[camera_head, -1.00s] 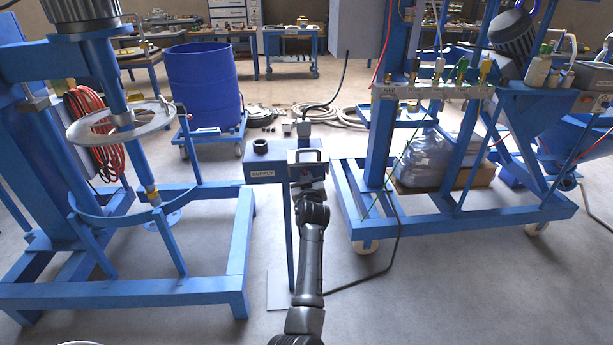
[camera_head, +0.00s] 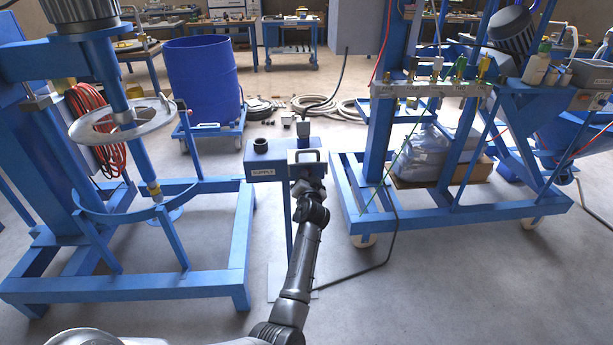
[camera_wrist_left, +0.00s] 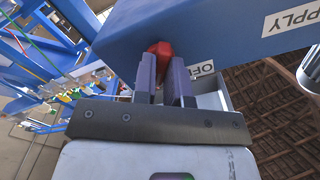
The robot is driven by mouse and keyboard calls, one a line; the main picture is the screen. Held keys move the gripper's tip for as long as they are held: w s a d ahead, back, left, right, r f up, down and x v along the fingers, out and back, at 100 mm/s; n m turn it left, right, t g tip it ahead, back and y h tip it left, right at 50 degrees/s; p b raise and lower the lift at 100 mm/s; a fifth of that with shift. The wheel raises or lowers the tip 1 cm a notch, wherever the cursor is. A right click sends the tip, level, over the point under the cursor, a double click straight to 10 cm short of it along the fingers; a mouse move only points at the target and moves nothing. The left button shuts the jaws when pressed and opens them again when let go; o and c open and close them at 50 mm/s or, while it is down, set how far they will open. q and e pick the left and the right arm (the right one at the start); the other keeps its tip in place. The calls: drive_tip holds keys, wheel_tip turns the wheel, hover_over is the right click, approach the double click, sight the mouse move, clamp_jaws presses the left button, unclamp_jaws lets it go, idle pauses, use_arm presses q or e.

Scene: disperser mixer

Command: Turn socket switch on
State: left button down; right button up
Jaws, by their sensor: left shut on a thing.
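The blue supply box (camera_head: 284,165) stands on a thin post in the middle of the head view, with a white supply label (camera_head: 263,172). In the left wrist view a red switch knob (camera_wrist_left: 160,48) sits on the blue box, beside a white label (camera_wrist_left: 202,68) reading OFF, partly hidden. My left gripper (camera_wrist_left: 163,66) is shut on the red knob, with its dark fingers on either side of it. In the head view my left gripper (camera_head: 306,180) is at the box's front right, and it hides the knob. My right gripper is not in view.
A blue mixer frame (camera_head: 120,293) stands left of the box and a wheeled blue frame (camera_head: 455,218) right of it. A black cable (camera_head: 392,235) runs on the floor. A blue drum (camera_head: 203,82) is behind.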

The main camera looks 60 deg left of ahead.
use_arm(q)
drive_tip(key=shift+m, duration=0.7)
drive_tip(key=c, duration=1.2)
unclamp_jaws()
drive_tip(key=shift+o, duration=0.2)
drive_tip(key=shift+d+p, duration=0.15)
drive_tip(key=shift+p, duration=0.15)
drive_tip(key=p+v, duration=0.3)
drive_tip(key=v, duration=1)
drive_tip(key=shift+s+d, duration=0.2)
drive_tip(key=shift+d, duration=0.05)
